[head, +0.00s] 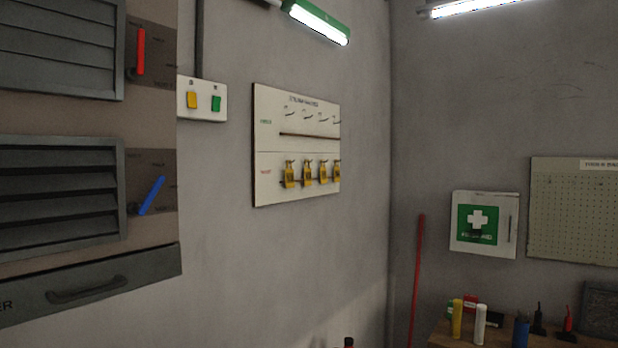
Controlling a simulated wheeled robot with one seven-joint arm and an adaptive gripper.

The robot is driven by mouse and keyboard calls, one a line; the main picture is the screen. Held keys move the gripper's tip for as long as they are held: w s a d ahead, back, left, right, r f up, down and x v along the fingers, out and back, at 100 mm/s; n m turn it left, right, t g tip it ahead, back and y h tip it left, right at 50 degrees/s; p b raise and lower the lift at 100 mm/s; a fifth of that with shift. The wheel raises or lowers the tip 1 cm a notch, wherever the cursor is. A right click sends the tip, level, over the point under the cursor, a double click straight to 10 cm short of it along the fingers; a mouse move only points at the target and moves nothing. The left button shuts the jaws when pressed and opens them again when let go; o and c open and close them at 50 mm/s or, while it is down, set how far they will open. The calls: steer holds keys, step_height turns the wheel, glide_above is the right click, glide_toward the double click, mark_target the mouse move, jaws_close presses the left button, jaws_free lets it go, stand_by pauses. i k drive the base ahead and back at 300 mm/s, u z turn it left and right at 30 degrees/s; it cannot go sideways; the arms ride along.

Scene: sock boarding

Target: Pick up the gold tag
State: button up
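Several gold tags hang in a row on the lower half of a white board (262,140) on the left wall. The leftmost gold tag (290,175) is the largest in view, and another gold tag (308,174) hangs just to its right. A further one (323,173) follows, and the rightmost (337,172) is at the board's right edge. The upper hooks on the board look empty. My gripper is not clearly in view; a small dark piece at the bottom edge is too cut off to identify.
A louvred cabinet (60,190) with a red lever (141,51) and a blue lever (152,195) stands at left. A switch box (202,101) is beside it. A red pole (416,280) leans near the corner. A bench (450,338) with bottles is at lower right.

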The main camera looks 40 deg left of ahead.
mark_target(288, 173)
steer(key=u, duration=0.65)
steer(key=i, duration=1.1)
steer(key=u, duration=0.95)
